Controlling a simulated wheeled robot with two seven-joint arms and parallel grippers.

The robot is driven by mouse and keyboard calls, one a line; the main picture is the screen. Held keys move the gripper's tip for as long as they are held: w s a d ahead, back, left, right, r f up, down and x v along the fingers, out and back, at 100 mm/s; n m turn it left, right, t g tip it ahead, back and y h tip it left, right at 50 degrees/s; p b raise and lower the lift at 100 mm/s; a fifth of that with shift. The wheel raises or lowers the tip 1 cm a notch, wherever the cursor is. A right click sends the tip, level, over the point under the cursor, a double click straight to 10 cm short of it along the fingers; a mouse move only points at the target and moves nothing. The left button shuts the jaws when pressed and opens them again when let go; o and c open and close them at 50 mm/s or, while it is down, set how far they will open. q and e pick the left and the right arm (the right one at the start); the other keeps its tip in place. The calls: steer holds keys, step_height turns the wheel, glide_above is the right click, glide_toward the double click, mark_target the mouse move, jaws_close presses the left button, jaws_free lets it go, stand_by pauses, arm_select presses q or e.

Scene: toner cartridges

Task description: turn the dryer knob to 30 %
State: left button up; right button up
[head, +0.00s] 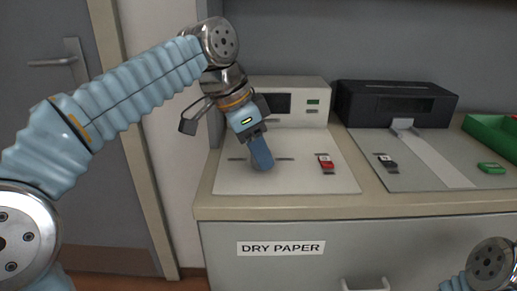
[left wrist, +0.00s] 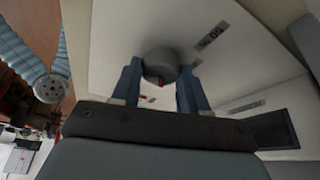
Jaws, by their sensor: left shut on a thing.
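My left gripper (head: 262,163) reaches down onto the pale panel of the dryer (head: 300,182). In the left wrist view the grey round dryer knob (left wrist: 160,63) sits between the two blue fingers of my left gripper (left wrist: 160,82), which are shut on it. A small red mark shows on the knob's lower edge. A label (left wrist: 212,35) that seems to read 50 lies beside the knob; other dark scale labels are too small to read. In the head view the fingers hide the knob. My right gripper is not in view.
The dryer's upright box (head: 290,108) has a dark screen and a green display. A red switch (head: 326,164) is right of the knob. Further right are a dark switch (head: 387,161), a black machine (head: 398,103) and a green tray (head: 490,137).

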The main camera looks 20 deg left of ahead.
arm_select(q)
steer(key=shift+m, duration=0.4)
steer(key=shift+f, duration=0.1)
steer(key=o, duration=1)
steer(key=shift+o, duration=0.2)
steer(key=v, duration=1.2)
steer(key=shift+w, duration=0.2)
